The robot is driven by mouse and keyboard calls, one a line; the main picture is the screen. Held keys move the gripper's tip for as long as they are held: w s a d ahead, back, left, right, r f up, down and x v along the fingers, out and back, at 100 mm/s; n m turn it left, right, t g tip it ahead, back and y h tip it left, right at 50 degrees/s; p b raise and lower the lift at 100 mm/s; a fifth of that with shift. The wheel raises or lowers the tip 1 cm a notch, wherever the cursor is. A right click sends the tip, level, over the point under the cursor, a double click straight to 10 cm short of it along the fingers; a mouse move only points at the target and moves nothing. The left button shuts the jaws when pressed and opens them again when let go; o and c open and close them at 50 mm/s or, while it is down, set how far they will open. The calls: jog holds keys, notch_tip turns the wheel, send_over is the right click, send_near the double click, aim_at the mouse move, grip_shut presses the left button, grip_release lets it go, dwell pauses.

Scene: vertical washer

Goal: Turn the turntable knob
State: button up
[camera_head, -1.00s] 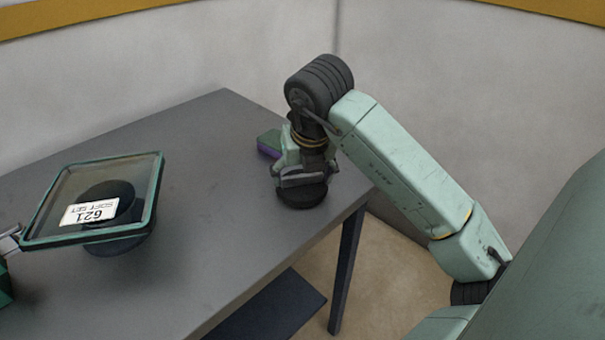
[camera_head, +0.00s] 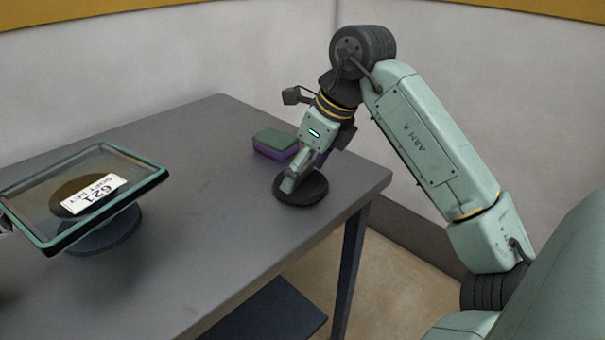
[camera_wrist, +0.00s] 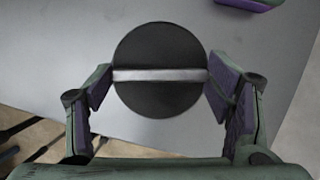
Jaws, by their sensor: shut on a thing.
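The knob is a round black disc (camera_head: 315,192) with a pale bar across its top, near the right end of the grey table. In the wrist view the knob (camera_wrist: 160,105) shows from above, its bar running left to right. My gripper (camera_head: 289,184) reaches down onto it. In the wrist view my gripper (camera_wrist: 161,88) has one finger at each end of the bar and is shut on the knob. In the head view the gripper covers part of the disc.
A tilted clear panel (camera_head: 130,190) with a green frame and a "621" label stands at the left, over a dark round base (camera_head: 105,236). A green and purple block (camera_head: 275,143) lies behind the knob. The table (camera_head: 200,270) is clear between panel and knob.

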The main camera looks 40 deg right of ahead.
jog(key=n, duration=0.2)
jog(key=n+g+y, duration=0.1)
jog(key=n, duration=0.1)
jog(key=shift+w+y, duration=0.1)
jog(key=shift+y, duration=0.2)
jog(key=shift+d+n+g+y, duration=0.1)
jog(key=shift+n+g+y, duration=0.3)
jog(key=shift+n, duration=1.4)
jog(key=shift+p, duration=0.3)
jog(key=o, duration=1.2)
jog(key=shift+c, duration=0.2)
jog(key=shift+r, duration=0.1)
jog(key=v, duration=1.1)
jog(key=shift+r, duration=0.4)
jog(key=shift+d, duration=0.15)
